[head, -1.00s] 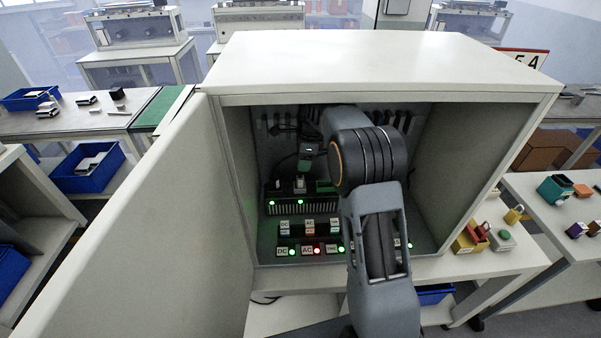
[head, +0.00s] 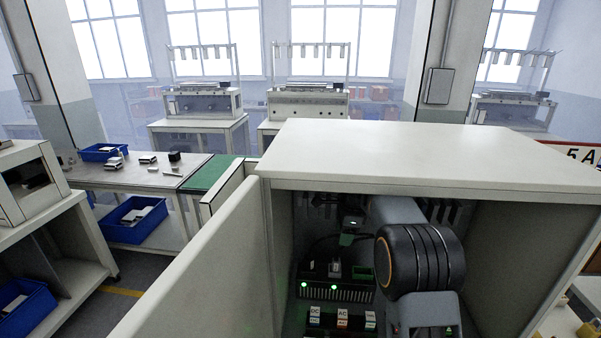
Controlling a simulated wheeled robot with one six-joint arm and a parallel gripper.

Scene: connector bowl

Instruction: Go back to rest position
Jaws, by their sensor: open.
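My arm reaches up from the bottom into the open cabinet (head: 420,157), its large black joint in front of the opening. What looks like my gripper (head: 351,224) is small and dark, partly in shadow, left of that joint and above the rack of ports (head: 335,289). Its jaws are open, but the fingertips are too small to make out. A dark cable (head: 318,246) curves beside it; I cannot tell whether they touch. The joint hides part of the cabinet's inside.
The cabinet door (head: 205,265) stands open on the left. Two rack lights glow green, above labelled DC and AC blocks (head: 342,318). A side bench (head: 145,172) with blue bins stands at the left. Free floor shows between the left shelf and bench.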

